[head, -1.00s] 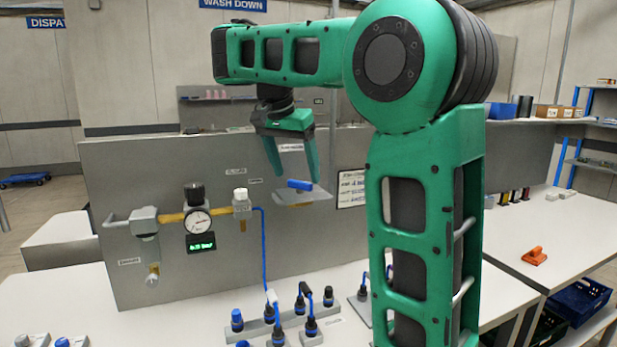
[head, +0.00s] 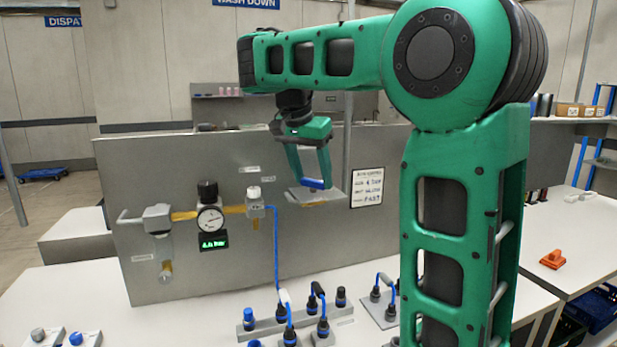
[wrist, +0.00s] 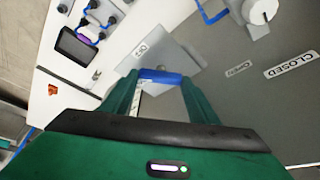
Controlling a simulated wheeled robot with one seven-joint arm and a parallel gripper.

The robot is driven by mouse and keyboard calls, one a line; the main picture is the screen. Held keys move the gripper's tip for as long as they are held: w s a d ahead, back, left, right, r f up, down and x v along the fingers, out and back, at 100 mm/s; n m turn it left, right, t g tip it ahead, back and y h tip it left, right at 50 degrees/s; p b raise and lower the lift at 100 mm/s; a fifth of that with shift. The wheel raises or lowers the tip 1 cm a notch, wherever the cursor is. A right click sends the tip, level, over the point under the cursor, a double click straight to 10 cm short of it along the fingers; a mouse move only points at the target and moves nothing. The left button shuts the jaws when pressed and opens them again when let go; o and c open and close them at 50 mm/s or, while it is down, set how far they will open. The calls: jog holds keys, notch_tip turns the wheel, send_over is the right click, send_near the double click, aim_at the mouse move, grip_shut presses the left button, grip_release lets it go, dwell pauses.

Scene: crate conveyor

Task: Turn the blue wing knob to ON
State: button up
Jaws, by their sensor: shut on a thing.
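The blue wing knob (head: 314,184) is a short blue bar on a grey plate (head: 332,198) that juts from the grey panel. My gripper (head: 311,182) reaches down to it from above and is shut on it, one fingertip at each end. In the wrist view the blue wing knob (wrist: 161,76) lies crosswise between the green fingertips of my gripper (wrist: 158,78). A small label (wrist: 141,50) sits on the plate beside the knob; its text is too small to read surely. The knob's base is hidden.
On the panel (head: 240,275) left of the knob are a pressure gauge (head: 210,218) and a white-topped valve (head: 254,192). Black and blue plugs with cables (head: 289,320) stand on the table below. An orange handle (head: 553,259) lies on the right table.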

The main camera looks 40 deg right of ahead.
jog(key=shift+w+a+r+n+t, duration=0.15)
jog(key=shift+n+t, duration=0.35)
jog(key=shift+n, duration=0.5)
jog(key=n, duration=0.2)
jog(key=shift+n+t+y, duration=0.3)
jog(key=shift+y, duration=0.1)
jog(key=n, duration=0.2)
jog(key=n+y, duration=0.1)
jog(key=n+t+y, duration=0.1)
jog(key=n, duration=0.1)
jog(key=shift+s+d+n, duration=0.2)
jog(key=shift+d+n, duration=0.05)
jog(key=shift+n, duration=0.35)
jog(key=o, duration=1)
jog(key=shift+o, duration=0.2)
